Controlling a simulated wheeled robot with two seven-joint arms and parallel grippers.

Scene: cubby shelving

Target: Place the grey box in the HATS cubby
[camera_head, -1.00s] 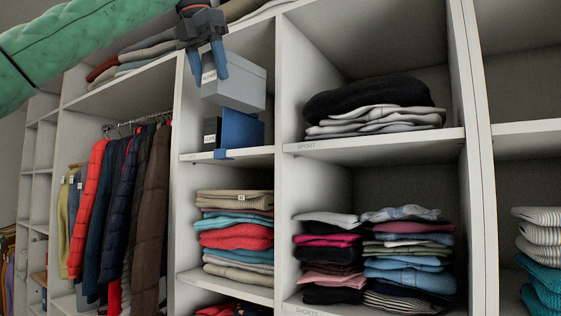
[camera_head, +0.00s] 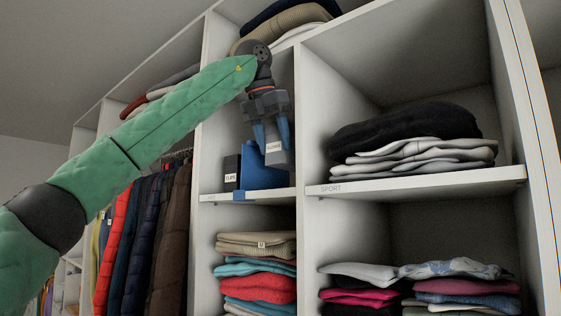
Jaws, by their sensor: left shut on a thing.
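The grey box (camera_head: 281,159) is in the small cubby at upper centre, with a white label on its front and its upper part partly hidden by the fingers. My left gripper (camera_head: 271,135), with blue fingertips, is shut on it from above. The box is at the right of the cubby, beside the blue box and near the right wall; I cannot tell whether it touches the shelf. The label on this cubby's shelf edge (camera_head: 222,197) is too small to read. My right gripper is not in view.
A blue box (camera_head: 258,174) and a dark labelled box (camera_head: 231,172) stand in the same cubby. Folded black and grey clothes (camera_head: 405,140) lie in the SPORT cubby to the right. Folded clothes (camera_head: 256,268) fill the cubby below. Jackets (camera_head: 150,235) hang at left.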

